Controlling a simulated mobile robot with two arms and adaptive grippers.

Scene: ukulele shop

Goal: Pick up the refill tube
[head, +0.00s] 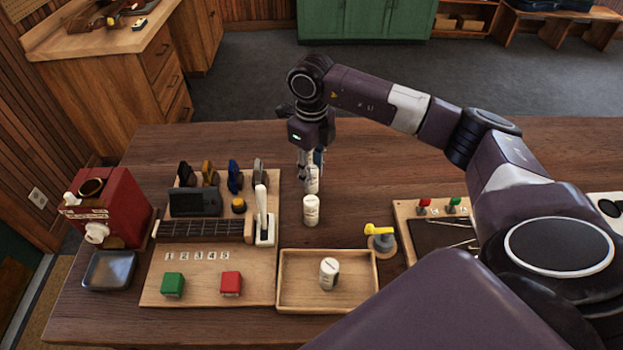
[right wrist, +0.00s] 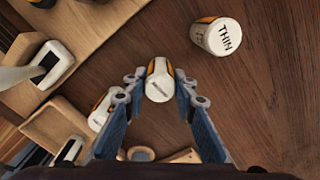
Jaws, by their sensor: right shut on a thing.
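The refill tube (head: 313,181) is a small pale cylinder with an orange and dark band, showing between the fingers of my right gripper (head: 311,172). In the right wrist view the tube (right wrist: 160,84) sits between the two blue-grey fingers of the gripper (right wrist: 160,78), which is shut on it. Its small label is too blurred to read. In the head view the fingers partly hide it, and I cannot tell whether it touches the table. My left gripper is not in view.
A similar tube (head: 311,211) stands on the table just in front, and another (head: 329,273) stands in the wooden tray (head: 284,300). A tube marked THIN (right wrist: 222,37) shows in the right wrist view. A white-handled lever (head: 262,215) stands left; table right of my gripper is clear.

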